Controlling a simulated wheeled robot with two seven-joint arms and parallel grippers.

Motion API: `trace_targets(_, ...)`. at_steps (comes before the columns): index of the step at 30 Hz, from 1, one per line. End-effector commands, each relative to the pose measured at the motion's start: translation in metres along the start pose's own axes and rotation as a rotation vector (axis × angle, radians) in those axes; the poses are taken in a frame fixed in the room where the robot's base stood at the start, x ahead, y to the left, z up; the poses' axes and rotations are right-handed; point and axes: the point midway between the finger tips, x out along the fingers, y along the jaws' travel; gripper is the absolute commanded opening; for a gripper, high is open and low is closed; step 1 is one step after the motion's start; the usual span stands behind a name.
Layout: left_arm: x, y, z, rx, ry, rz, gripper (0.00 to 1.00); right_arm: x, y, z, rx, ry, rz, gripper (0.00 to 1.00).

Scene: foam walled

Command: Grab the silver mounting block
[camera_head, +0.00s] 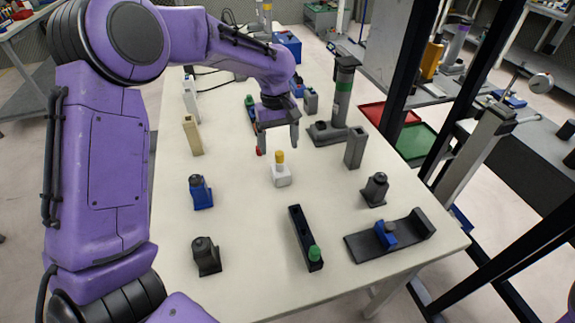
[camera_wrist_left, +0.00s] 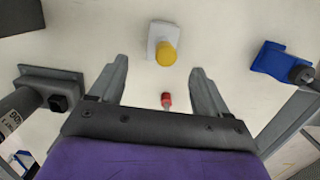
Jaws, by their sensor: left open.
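The block that best fits the silver mounting block is a small pale grey one (camera_head: 281,179) with a yellow knob on top, upright on the white table. It also shows in the left wrist view (camera_wrist_left: 160,34), just beyond the fingertips and roughly centred between them. My left gripper (camera_head: 279,147) is open and empty, pointing down just behind the block in the head view. In the left wrist view my left gripper (camera_wrist_left: 160,68) has its fingers spread wide, apart from the block. My right gripper is not in view.
A small red piece (camera_wrist_left: 166,100) lies between the fingers. A grey post (camera_head: 343,95) and a grey upright block (camera_head: 355,148) stand right of the gripper. A blue block (camera_head: 200,192) is left, and a black holder (camera_head: 304,238) in front. The table around the pale block is clear.

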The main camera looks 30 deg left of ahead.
Motion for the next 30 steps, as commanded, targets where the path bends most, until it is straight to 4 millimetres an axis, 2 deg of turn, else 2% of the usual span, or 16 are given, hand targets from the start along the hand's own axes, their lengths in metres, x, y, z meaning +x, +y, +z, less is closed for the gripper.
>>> trace_targets(1, 0.011, 0.001, 0.001, 0.003, -0.003, -0.003, 0.77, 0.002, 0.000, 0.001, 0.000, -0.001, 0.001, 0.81)
trace_targets(8, 0.042, 0.004, 0.002, 0.007, -0.004, -0.002, 0.77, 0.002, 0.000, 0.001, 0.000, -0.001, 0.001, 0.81)
trace_targets(13, 0.072, 0.003, 0.003, 0.004, -0.003, -0.003, 0.77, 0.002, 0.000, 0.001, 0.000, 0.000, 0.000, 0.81)
trace_targets(16, 0.080, 0.002, 0.003, 0.005, 0.000, -0.002, 0.77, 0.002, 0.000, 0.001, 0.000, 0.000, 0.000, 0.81)
trace_targets(22, 0.081, 0.003, 0.003, 0.005, 0.001, -0.001, 0.77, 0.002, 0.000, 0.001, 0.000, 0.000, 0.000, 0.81)
trace_targets(28, 0.081, 0.002, 0.003, 0.005, 0.001, -0.001, 0.12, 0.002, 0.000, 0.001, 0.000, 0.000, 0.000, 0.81)
trace_targets(30, 0.080, 0.002, 0.002, 0.004, 0.001, -0.001, 0.12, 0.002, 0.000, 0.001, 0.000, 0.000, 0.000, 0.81)
